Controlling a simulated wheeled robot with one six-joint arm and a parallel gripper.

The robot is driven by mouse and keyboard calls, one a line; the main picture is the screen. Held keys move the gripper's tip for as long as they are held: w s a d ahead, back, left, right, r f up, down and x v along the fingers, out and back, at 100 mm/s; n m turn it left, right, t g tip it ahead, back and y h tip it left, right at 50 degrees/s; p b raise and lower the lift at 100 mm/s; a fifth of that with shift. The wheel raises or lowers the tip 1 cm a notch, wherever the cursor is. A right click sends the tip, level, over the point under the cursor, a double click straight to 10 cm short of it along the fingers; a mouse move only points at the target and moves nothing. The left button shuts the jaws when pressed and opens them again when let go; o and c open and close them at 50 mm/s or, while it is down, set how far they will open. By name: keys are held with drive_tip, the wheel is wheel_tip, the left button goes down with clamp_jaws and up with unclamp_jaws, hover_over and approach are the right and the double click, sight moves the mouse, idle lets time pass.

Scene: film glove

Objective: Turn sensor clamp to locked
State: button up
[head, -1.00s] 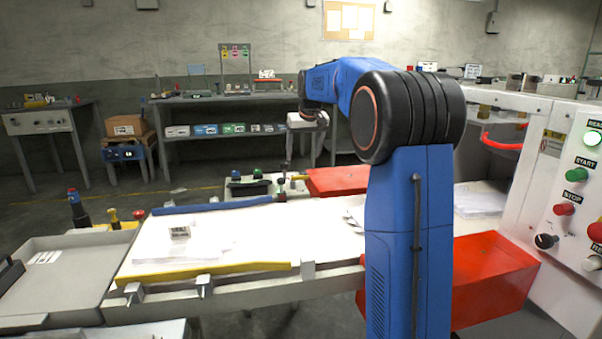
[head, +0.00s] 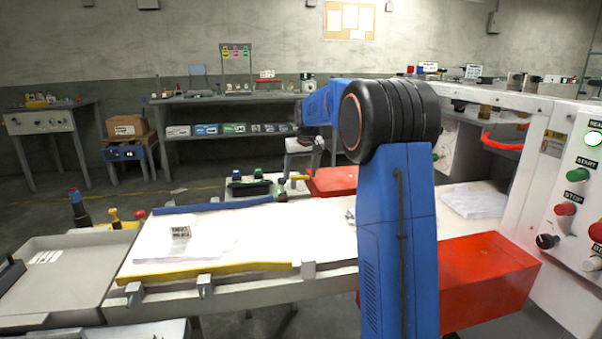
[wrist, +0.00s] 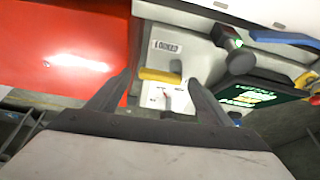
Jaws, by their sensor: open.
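The sensor clamp appears to be the yellow handle (wrist: 160,75) on a pale grey housing in the wrist view. It lies crosswise below a label reading LOCKED (wrist: 166,46). A white plate with a small red mark lies just below the handle, its print too small to read. My gripper (wrist: 160,84) is open, its two dark fingers on either side of the handle in the picture. I cannot tell whether they touch it. In the head view, a small yellow part (head: 300,177) shows beside the red box, below my wrist; the fingers are hard to make out there.
A red box (wrist: 65,50) fills the left of the wrist view. A dark knob (wrist: 240,62), a green-screened unit (wrist: 252,95) and a blue bar (wrist: 283,38) lie to the right. In the head view, the white table (head: 280,235) has papers and a small labelled block (head: 180,232).

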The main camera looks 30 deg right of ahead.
drive_tip(key=c, duration=1)
drive_tip(key=shift+s+m, duration=0.1)
drive_tip(key=shift+m, duration=0.4)
drive_tip(key=shift+c, duration=0.2)
drive_tip(key=o, duration=1)
drive_tip(key=shift+o, duration=0.2)
drive_tip(key=shift+r, duration=0.15)
drive_tip(key=v, duration=1.7)
drive_tip(key=shift+a, duration=0.3)
